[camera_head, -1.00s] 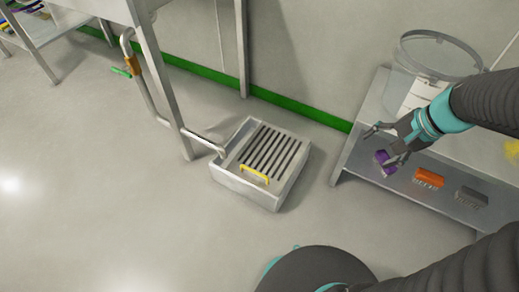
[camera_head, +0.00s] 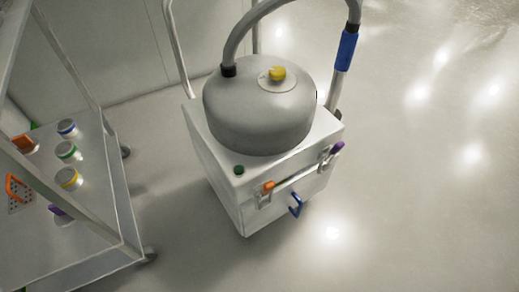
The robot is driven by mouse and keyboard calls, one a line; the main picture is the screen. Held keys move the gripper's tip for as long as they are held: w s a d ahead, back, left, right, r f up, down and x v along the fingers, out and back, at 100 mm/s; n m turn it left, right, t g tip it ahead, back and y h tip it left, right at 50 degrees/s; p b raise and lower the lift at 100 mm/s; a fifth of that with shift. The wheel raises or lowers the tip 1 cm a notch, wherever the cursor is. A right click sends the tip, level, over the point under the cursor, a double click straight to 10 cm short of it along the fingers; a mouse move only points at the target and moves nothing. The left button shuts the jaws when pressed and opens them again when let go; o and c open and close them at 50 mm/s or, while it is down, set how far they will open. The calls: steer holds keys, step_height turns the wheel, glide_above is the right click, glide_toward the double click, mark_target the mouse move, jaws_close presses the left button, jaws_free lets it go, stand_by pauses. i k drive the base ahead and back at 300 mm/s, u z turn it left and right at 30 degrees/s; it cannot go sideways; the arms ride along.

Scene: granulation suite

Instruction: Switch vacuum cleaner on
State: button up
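A vacuum cleaner stands on the floor in the middle of the head view. It has a white box body (camera_head: 222,180) and a grey dome top (camera_head: 258,115). A yellow knob (camera_head: 277,73) sits on a pale disc on the dome. A small green button (camera_head: 239,170) is on the box top at the front left corner. An orange-tipped latch (camera_head: 268,187) and a purple-tipped latch (camera_head: 337,147) are at the front edge, with a blue handle (camera_head: 296,205) below. A grey hose (camera_head: 240,42) arches from the dome. My gripper is not in view.
A metal cart (camera_head: 112,222) on castors stands at the left. It holds several jars with coloured bands, including a green-banded one (camera_head: 68,151), and orange items. A blue-sleeved tube (camera_head: 346,52) rises behind the cleaner. The floor at the right is clear.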

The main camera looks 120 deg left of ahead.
mark_target(277, 73)
steer(key=u, duration=3.95)
